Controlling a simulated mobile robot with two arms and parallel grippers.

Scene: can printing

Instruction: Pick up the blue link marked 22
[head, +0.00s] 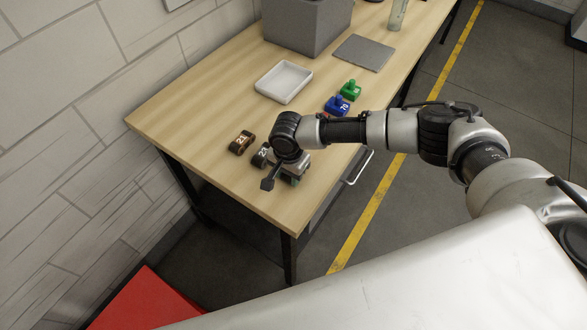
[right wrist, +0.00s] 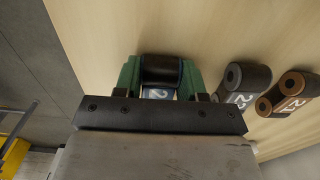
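The blue link (right wrist: 160,72) shows in the right wrist view as a dark rounded piece with a blue face. Part of a white number, a 2, shows on that face; the rest is hidden by my gripper. My right gripper (right wrist: 161,76) has one green-padded finger on each side of this link. The pads look flush against it with no gap, so it appears shut on the link, at about table level. In the head view my right gripper (head: 295,172) is low over the table's near end, and the wrist hides most of the link. My left gripper is not in view.
A dark link marked 23 (head: 260,155) and a brown link marked 21 (head: 241,142) lie close by. Blue (head: 336,106) and green (head: 350,90) pieces, a white tray (head: 284,81), a grey plate (head: 364,53) and a grey box (head: 305,28) stand farther back on the table (head: 205,97).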

